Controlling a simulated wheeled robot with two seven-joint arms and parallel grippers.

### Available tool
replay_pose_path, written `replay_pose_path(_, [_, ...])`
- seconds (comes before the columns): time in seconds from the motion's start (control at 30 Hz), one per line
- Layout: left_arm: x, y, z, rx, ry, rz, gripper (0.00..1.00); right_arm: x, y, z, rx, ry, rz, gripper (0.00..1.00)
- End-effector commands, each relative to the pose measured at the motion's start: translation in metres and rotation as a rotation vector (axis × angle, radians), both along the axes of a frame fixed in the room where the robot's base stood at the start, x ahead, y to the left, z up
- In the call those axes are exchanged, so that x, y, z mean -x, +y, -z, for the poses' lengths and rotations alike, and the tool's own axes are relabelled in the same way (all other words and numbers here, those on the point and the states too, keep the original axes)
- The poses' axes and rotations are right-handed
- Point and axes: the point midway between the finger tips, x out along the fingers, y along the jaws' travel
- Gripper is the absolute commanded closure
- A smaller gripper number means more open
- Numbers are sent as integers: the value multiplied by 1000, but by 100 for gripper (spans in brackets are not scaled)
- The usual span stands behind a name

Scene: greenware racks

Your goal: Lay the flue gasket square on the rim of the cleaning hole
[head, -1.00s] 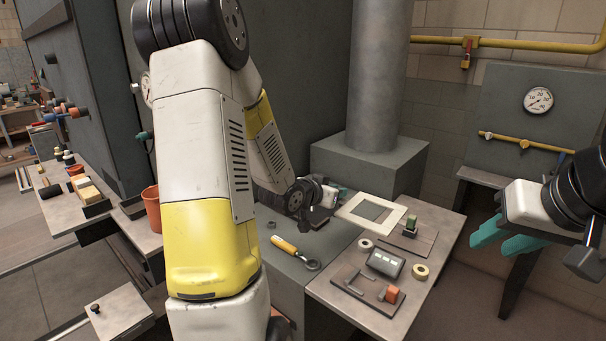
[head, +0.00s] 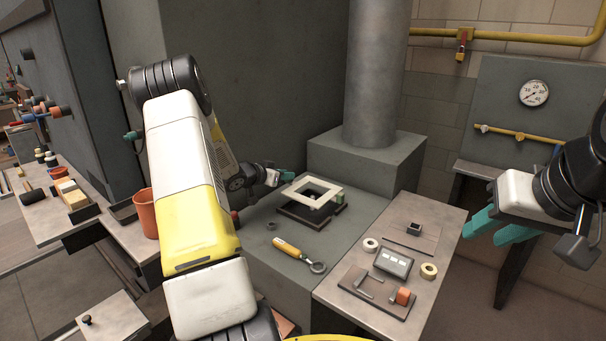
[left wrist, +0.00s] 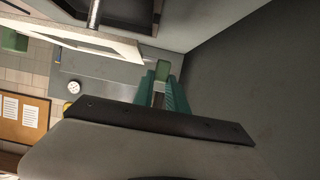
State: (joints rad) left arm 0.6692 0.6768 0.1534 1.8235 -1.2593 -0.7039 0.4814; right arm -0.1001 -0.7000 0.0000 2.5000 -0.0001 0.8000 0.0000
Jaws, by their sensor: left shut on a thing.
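The flue gasket (head: 299,198) is a flat cream square frame with a green block (head: 340,198) at its right side. My left gripper (head: 286,175) is at its far left edge. In the left wrist view its teal fingers (left wrist: 165,92) are shut on a green block of the gasket (left wrist: 162,72), and the cream frame also shows (left wrist: 105,38). The gasket hangs over the dark square rim of the cleaning hole (head: 297,216), seemingly a little above it, with the rim showing beyond its front edge. Exact gap and alignment are unclear. My right gripper (head: 484,228) is open and empty at the right.
A yellow-handled tool (head: 288,247) and a small dark ring (head: 271,226) lie on the grey block in front of the hole. The side table (head: 381,320) holds tape rolls, a grey box and small tools. A thick flue pipe (head: 376,80) rises behind.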

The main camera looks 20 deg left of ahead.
Motion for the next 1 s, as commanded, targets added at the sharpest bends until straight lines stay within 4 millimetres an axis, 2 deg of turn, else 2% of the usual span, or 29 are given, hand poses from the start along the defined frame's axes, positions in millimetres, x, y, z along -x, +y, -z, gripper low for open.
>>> replay_pose_path(0.17, [1, 0, 8, 2, 2, 0, 100, 0, 0, 0, 0, 0, 0, 64])
replay_pose_path(0.6, [1, 0, 47, 2, 2, 0, 100, 0, 0, 0, 0, 0, 0, 64])
replay_pose_path(1.0, [0, 0, 58, 1, 0, 0, 100, 0, 0, 0, 0, 0, 0, 64])
